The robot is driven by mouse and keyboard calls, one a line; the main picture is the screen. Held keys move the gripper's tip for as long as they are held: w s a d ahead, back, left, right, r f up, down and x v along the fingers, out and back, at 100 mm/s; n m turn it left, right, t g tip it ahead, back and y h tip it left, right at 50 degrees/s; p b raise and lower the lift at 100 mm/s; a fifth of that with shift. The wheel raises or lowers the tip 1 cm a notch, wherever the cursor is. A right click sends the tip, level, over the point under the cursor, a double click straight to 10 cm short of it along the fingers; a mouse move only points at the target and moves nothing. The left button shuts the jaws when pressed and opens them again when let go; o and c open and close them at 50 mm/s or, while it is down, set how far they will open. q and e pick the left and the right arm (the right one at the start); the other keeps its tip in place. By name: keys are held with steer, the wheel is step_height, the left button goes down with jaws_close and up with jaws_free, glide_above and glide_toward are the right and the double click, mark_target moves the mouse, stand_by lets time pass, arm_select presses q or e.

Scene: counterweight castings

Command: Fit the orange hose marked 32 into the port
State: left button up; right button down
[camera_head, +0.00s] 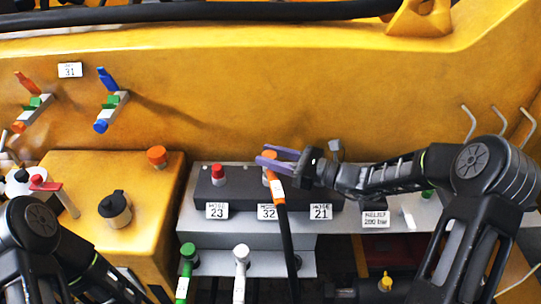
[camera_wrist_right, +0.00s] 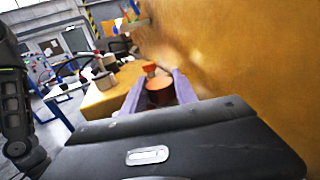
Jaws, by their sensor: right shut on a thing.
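The orange hose (camera_head: 278,190) has an orange end with a pale band and a black tube running down past the block's front. Its orange top shows at the purple fingers of my right gripper (camera_head: 279,160), which is shut on it. In the right wrist view an orange-brown round end (camera_wrist_right: 160,91) sits between the fingers. The label 32 (camera_head: 267,211) is on the dark port block (camera_head: 240,194), just below the gripper. The port itself is hidden by the hose and fingers, so I cannot tell whether the hose is seated. My left gripper is out of view.
A red cap (camera_head: 218,173) stands left of the hose above label 23. Label 21 (camera_head: 321,212) is to the right. Green (camera_head: 188,250) and white (camera_head: 241,254) hoses are below the block. The yellow wall (camera_head: 270,90) rises close behind.

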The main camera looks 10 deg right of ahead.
steer(key=shift+f+b, duration=0.65)
steer(key=shift+f, duration=0.3)
steer(key=c, duration=1.3)
jaws_free()
steer(key=o, duration=0.4)
steer(key=shift+f, duration=0.1)
steer(key=shift+s+d, duration=0.2)
steer(key=shift+d, duration=0.1)
steer(key=b+v, duration=0.1)
steer(key=v, duration=0.5)
steer(key=shift+s+d+f+b, duration=0.1)
steer(key=shift+s+b, duration=0.05)
steer(key=shift+b, duration=0.2)
steer(key=shift+s+d, duration=0.25)
steer(key=shift+d, duration=0.15)
